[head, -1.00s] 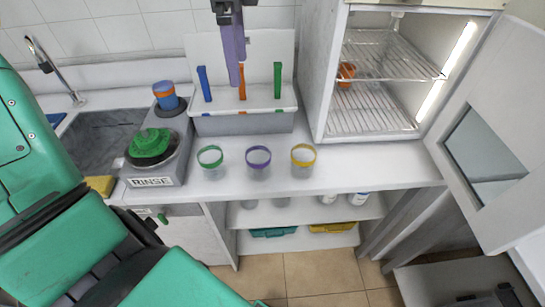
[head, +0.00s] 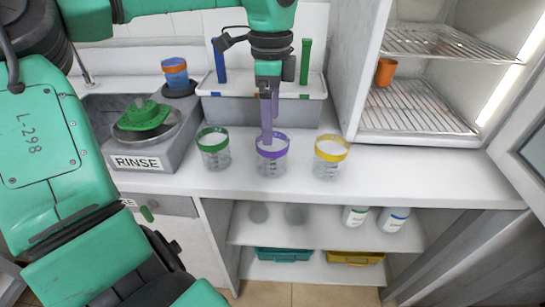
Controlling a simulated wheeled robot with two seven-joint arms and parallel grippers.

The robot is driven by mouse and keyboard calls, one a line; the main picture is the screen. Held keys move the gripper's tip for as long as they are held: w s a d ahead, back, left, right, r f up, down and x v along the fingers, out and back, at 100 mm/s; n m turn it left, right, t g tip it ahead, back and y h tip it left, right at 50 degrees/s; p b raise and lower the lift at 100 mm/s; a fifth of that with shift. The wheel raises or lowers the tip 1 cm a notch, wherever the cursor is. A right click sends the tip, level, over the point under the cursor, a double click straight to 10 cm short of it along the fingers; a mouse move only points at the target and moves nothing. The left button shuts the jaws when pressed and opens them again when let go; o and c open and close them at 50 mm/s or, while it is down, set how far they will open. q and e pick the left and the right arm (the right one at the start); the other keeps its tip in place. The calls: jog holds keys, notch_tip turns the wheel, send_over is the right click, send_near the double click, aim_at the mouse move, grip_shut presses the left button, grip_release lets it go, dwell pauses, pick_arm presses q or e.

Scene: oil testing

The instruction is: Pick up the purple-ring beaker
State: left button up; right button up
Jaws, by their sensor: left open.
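The purple-ring beaker (head: 272,164) is clear and stands upright on the white counter, between a green-ring beaker (head: 214,152) and a yellow-ring beaker (head: 331,160). A purple stick (head: 267,122) reaches down into its mouth. My left gripper (head: 269,90) hangs above this beaker, with its arm coming in along the top. It is open, at the stick's upper end; whether it touches the stick is unclear. The gripper does not touch the beaker's ring. My right gripper is not in view.
A grey rack (head: 240,108) with blue (head: 219,60) and green (head: 305,62) sticks stands behind the beakers. The RINSE unit (head: 140,162) is at left. An open cabinet (head: 420,105) with wire shelves is at right. The front counter strip is clear.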

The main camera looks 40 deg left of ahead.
aim_at(273, 147)
pick_arm(q)
jog(key=f, duration=0.5)
jog(key=f+p, duration=0.1)
jog(key=f, duration=0.2)
jog(key=shift+w+f, duration=0.1)
jog(key=shift+w, duration=0.2)
jog(key=c, duration=1.2)
notch_tip(273, 147, up, 20)
jog(key=shift+r+p, duration=0.1)
jog(key=shift+p, duration=0.45)
